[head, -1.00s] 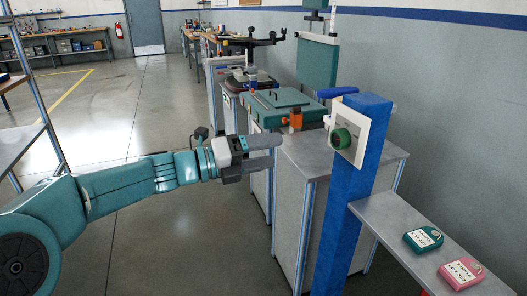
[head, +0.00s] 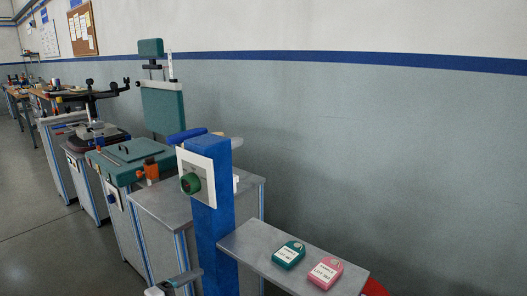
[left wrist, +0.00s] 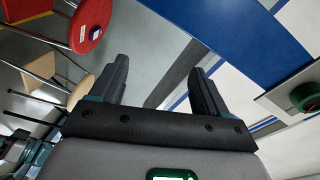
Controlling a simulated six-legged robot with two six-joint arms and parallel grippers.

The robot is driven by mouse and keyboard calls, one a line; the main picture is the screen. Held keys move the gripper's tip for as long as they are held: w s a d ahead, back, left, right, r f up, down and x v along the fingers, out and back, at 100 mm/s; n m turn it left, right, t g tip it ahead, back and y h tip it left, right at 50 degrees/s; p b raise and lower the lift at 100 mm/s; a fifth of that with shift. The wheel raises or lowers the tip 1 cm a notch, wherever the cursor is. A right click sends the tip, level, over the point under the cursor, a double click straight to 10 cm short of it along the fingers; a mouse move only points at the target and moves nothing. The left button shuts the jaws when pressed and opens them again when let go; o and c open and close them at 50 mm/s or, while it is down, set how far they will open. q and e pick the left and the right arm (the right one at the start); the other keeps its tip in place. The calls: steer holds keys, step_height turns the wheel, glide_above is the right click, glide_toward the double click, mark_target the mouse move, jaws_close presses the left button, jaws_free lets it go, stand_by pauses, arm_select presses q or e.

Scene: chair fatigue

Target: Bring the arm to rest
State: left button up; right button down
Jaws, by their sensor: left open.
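My left gripper (left wrist: 160,82) is open in the left wrist view, with two dark fingers apart and nothing between them. In the head view only a small grey piece, apparently part of this gripper, shows at the bottom edge left of the blue post (head: 213,235). The rest of the left arm is out of that view. The blue post (left wrist: 235,45) also shows beyond the fingers in the wrist view. The green knob (head: 190,184) on its white panel is on the post; it also shows at the right of the wrist view (left wrist: 306,97). My right gripper is not in view.
A grey shelf (head: 252,255) beside the post bears a green case (head: 289,254) and a pink case (head: 325,273). Grey cabinets (head: 190,212) with a teal test rig (head: 162,113) line the wall. A red round seat (left wrist: 90,25) is upper left in the wrist view.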

arm_select(q)
steer(key=s+d+f+n+g+y, duration=0.1)
steer(key=s+d+f+n, duration=0.1)
steer(key=f+n, duration=0.35)
steer(key=s+d+f+n+g+y, duration=0.1)
steer(key=s+d+f+n+y, duration=0.15)
steer(key=f, duration=0.65)
steer(key=s+f+n+g+y, duration=0.2)
steer(key=s+f+n+g, duration=0.2)
steer(key=s+f+n, duration=0.6)
steer(key=s+f+n+g+y, duration=0.2)
steer(key=s+f+n+g, duration=0.35)
steer(key=s, duration=0.75)
step_height(320, 180, up, 23)
steer(key=n+p, duration=0.1)
steer(key=p, duration=2.2)
steer(key=shift+s, duration=0.35)
steer(key=shift+f+n, duration=0.1)
steer(key=shift+n, duration=0.15)
